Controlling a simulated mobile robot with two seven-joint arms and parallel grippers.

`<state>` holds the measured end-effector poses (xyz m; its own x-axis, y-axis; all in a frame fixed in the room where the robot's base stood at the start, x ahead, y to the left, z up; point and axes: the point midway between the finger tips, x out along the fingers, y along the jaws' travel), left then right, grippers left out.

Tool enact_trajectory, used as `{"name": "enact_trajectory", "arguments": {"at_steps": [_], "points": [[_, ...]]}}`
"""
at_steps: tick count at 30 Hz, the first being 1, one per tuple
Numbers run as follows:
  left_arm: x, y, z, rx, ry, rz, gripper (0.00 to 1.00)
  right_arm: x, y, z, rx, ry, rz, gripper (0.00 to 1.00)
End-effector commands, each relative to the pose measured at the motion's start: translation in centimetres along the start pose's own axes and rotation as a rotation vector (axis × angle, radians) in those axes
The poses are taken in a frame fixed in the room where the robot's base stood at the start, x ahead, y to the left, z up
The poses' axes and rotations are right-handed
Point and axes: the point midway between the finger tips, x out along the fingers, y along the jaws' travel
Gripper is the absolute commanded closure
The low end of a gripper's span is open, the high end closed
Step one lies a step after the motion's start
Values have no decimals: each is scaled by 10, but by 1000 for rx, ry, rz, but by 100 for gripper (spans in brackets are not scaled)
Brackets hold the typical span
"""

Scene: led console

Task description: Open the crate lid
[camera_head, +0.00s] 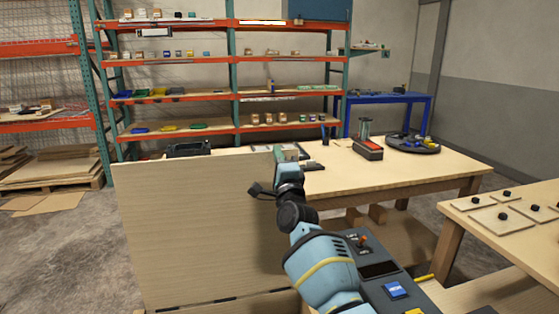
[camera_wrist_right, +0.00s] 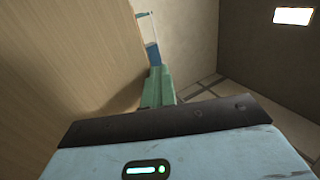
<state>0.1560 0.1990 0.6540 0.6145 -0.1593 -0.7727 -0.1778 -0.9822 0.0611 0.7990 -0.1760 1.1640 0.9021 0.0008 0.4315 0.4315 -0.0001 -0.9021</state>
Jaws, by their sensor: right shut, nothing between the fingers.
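The crate lid (camera_head: 195,225) is a large pale wooden panel standing nearly upright in the head view, with dark hinge pieces along its bottom edge. It fills the left of the right wrist view (camera_wrist_right: 65,60) as a wood-grained face. My right gripper (camera_head: 279,153) is at the lid's upper right corner, its green fingers shut and empty. In the right wrist view the fingers (camera_wrist_right: 156,85) are beside the lid's face; I cannot tell whether they touch it. The crate's inside is hidden behind my arm and the frame's lower edge. My left gripper is not in view.
A console (camera_head: 388,291) with a lever and a blue button is right of my arm. A wooden workbench (camera_head: 400,177) with tools stands behind the lid. A side table (camera_head: 470,220) with knobbed panels is at the right. Open floor (camera_head: 55,255) lies left.

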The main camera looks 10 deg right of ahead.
Motion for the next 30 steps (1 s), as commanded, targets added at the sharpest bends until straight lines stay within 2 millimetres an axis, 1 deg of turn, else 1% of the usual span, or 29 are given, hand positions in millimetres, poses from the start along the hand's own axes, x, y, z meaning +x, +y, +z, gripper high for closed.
{"name": "enact_trajectory", "arguments": {"at_steps": [1,3,14,23,26,30], "points": [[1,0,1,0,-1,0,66,0,4,-1,0,0,5,100],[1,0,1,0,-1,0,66,1,4,0,0,0,4,100],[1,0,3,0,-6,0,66,3,4,0,0,1,1,100],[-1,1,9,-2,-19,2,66,2,3,0,0,1,0,100],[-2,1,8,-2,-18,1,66,-1,3,0,0,0,0,100],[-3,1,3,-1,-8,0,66,-13,2,0,1,1,-1,100]]}}
